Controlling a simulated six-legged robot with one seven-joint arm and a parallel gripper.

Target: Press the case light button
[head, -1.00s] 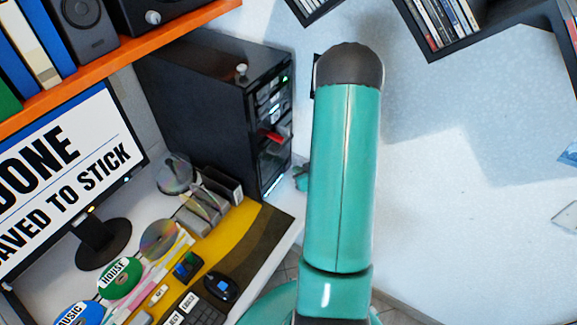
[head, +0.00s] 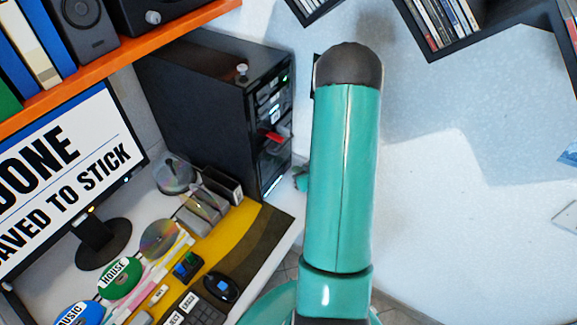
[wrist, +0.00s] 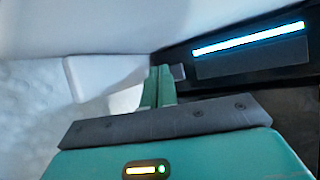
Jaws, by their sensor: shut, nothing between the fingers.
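The black computer case (head: 195,95) stands at the back of the desk. In the wrist view, its dark front (wrist: 215,62) carries a bright white-blue light strip (wrist: 250,39). A small grey square button (wrist: 179,72) sits on that front, below and left of the strip. My gripper (wrist: 160,74) is shut and empty, its green fingertips just left of the button and very close to it. I cannot tell whether they touch. In the head view, only a bit of my gripper (head: 301,179) shows beside the case front; my arm hides the rest.
The desk left of my arm holds a monitor (head: 65,170), discs (head: 120,277), a mouse (head: 220,287) and a keyboard (head: 196,311). An orange shelf (head: 120,58) overhangs the monitor. A disc shelf (head: 445,25) hangs at upper right. The wall right of my arm is mostly bare.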

